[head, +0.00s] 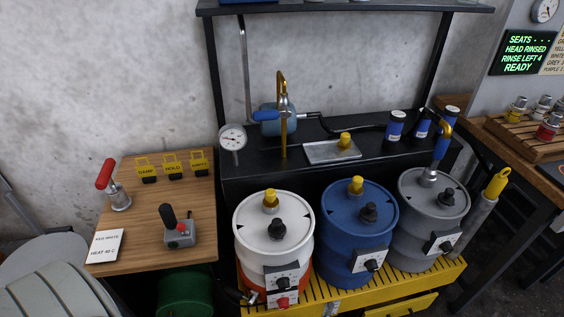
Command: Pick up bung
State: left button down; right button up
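Several bungs are in the head view. A yellow-topped bung (270,201) stands upright on the lid of the white drum (262,238). Another yellow bung (356,186) stands on the blue drum (335,225). A third yellow bung (345,140) sits on a small metal tray (318,153) on the black bench. More bungs with coloured tops stand in a wooden rack at the right, including a yellow one (516,109) and a red one (549,127). Neither of my grippers is in view.
The drums stand on a yellow slatted platform (409,287). A wooden side table (145,215) holds a red-handled device (106,176) and a joystick box (179,232). Shelf posts and a brass pipe (283,130) rise behind.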

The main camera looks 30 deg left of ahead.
aim_at(270, 201)
jog(key=u, duration=1.1)
